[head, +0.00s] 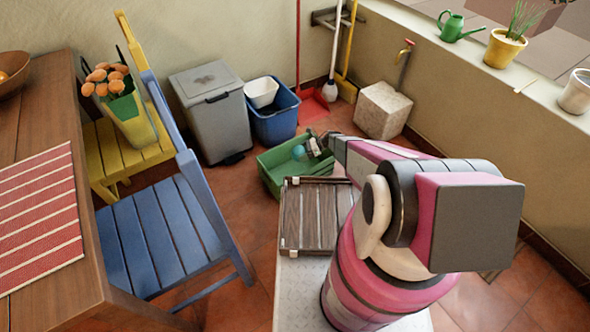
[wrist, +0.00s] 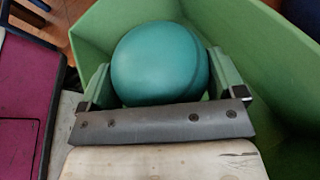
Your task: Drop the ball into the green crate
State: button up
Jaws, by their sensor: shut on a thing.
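A teal ball (wrist: 160,62) is between the two fingers of my gripper (wrist: 165,85) in the wrist view, and the fingers press on its sides. The green crate (wrist: 245,35) surrounds the ball in that view, with its walls behind and to the right. In the head view the ball (head: 298,152) shows small at the open top of the green crate (head: 272,181), beside my gripper (head: 312,146). I cannot tell how far the ball is above the crate's floor.
A slatted wooden crate (head: 290,222) stands just in front of the green crate. A grey bin (head: 213,112) and a blue bin (head: 274,128) stand behind. A blue chair (head: 160,230) is at left, a stone block (head: 383,110) at the back right. Tiled floor is clear between chair and crate.

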jog(key=o, duration=0.7)
jog(key=shift+c, duration=0.2)
jog(key=shift+d, duration=0.1)
jog(key=v, duration=1)
jog(key=shift+d+r, duration=0.15)
jog(key=shift+d, duration=0.1)
jog(key=shift+w, duration=0.1)
